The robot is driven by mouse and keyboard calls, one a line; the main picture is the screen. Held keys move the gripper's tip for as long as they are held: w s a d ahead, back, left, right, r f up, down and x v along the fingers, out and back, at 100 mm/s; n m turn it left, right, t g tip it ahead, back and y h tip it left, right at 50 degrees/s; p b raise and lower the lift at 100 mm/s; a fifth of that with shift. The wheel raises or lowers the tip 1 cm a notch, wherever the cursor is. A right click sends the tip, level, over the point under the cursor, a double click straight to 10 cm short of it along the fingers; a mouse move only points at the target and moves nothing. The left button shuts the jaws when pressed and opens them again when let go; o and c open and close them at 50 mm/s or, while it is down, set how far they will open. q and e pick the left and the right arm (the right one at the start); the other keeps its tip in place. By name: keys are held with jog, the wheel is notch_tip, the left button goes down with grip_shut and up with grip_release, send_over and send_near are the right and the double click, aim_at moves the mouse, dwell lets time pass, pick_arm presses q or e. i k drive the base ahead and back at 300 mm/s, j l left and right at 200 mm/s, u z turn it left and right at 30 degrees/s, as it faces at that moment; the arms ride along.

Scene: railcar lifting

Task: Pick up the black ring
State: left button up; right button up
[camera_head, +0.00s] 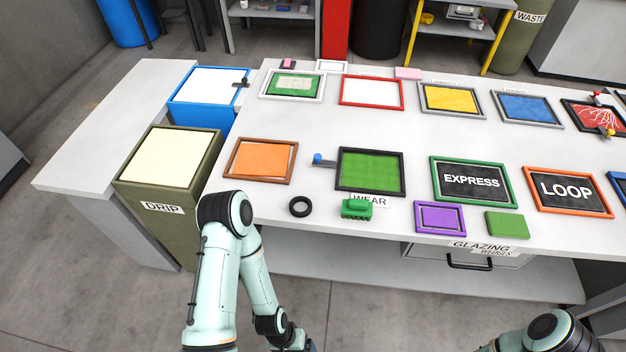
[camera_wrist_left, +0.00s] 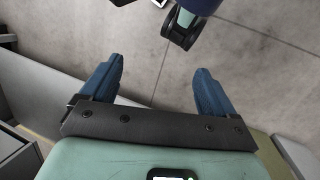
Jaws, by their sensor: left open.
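The black ring (camera_head: 300,207) lies flat on the white worktop near its front edge, in the head view. It is left of a small green block-like piece and below the orange framed panel. My left arm rises in front of the bench, just left of the ring, but its gripper is out of the head view. In the left wrist view my left gripper (camera_wrist_left: 153,88) shows two blue fingers spread wide with nothing between them, over grey floor. The ring does not show in that view. My right gripper is not in view; only part of my right arm shows at the lower right.
The green piece (camera_head: 357,209) sits close right of the ring. The orange panel (camera_head: 261,160) and the black-framed green panel (camera_head: 370,170) lie behind it. The DRIP bin (camera_head: 160,172) stands at the left. A drawer handle (camera_head: 469,262) juts from the bench front.

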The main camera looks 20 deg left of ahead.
aim_at(295, 213)
jog(key=i+l, duration=0.5)
jog(key=u, duration=1.5)
jog(key=i+l, duration=0.05)
jog(key=l, duration=0.05)
